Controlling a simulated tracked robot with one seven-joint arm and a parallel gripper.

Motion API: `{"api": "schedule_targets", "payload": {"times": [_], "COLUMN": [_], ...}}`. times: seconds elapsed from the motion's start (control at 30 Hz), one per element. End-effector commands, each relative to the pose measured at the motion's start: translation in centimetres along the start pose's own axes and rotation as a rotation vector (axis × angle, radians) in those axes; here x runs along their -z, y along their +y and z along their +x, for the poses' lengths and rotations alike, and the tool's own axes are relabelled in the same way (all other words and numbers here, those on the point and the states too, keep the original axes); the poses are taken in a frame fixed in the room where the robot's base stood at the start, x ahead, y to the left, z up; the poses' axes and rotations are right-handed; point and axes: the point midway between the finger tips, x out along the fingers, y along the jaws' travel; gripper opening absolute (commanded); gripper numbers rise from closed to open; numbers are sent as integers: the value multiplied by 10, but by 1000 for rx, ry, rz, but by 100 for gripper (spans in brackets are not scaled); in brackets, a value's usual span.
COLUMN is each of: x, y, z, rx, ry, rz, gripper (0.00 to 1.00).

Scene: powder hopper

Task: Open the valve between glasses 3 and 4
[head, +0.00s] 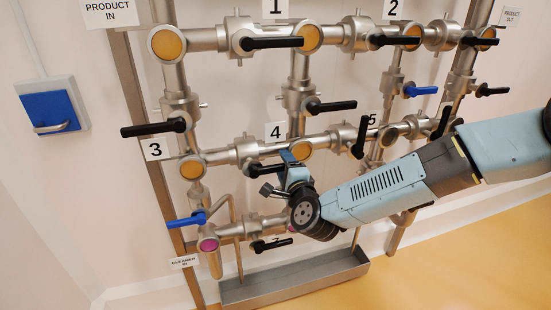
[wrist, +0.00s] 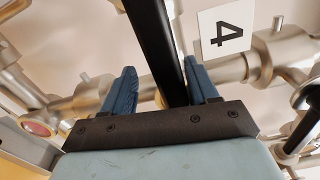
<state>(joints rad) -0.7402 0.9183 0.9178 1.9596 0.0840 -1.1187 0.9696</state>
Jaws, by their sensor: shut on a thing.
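The valve (head: 246,151) sits in the steel pipe between amber glass 3 (head: 191,168) and glass 4 (head: 299,149). Its black handle (head: 263,169) lies just below the pipe, roughly along it, in the head view. My gripper (head: 287,161) is at the handle's right end. In the wrist view the handle (wrist: 158,45) passes between the two blue fingers of my gripper (wrist: 160,70), which is shut on it. The handle's end is hidden behind the gripper. The label 4 (wrist: 225,33) shows beside the right finger.
A valve with a black handle (head: 155,128) is above glass 3, and a blue handle (head: 187,220) is below it. An upright black handle (head: 360,138) stands right of glass 4. A steel trough (head: 293,280) lies below. Open floor is at the lower right.

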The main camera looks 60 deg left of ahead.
Motion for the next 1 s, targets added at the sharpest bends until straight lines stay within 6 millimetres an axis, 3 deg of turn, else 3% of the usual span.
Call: {"api": "schedule_targets", "payload": {"times": [0.17,0.33,0.8,1.0], "x": [1,1,3,4], "y": [2,2,1,1], "z": [-1,-15,-103,-128], "rx": [-4,-3,-3,-1], "ry": [2,0,-1,0], "rz": [0,0,-1,0], "gripper": [49,49,49,49]}}
